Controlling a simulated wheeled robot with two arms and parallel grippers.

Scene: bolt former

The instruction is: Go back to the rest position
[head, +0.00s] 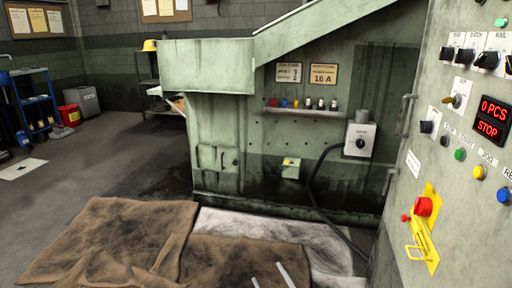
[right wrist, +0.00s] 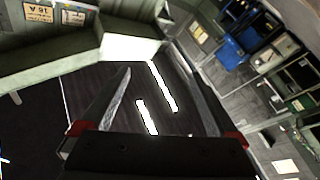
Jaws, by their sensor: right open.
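My right gripper (head: 270,274) shows at the bottom edge of the head view as two pale fingertips, apart, in front of the brown cloth (head: 120,240). In the right wrist view the right gripper (right wrist: 152,58) has its two long fingers spread, with nothing between them. My left gripper is in neither view. The green bolt former (head: 220,125) stands ahead, beyond the cloths, clear of the right gripper.
A control panel (head: 455,125) with a red display reading "0 PCS STOP" stands close on the right; its yellow bracket (head: 425,235) sticks out. A white stained cloth (head: 330,250) lies by the machine. A blue cart (head: 36,105) and red bin (head: 70,115) stand far left. Floor at left is mostly open.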

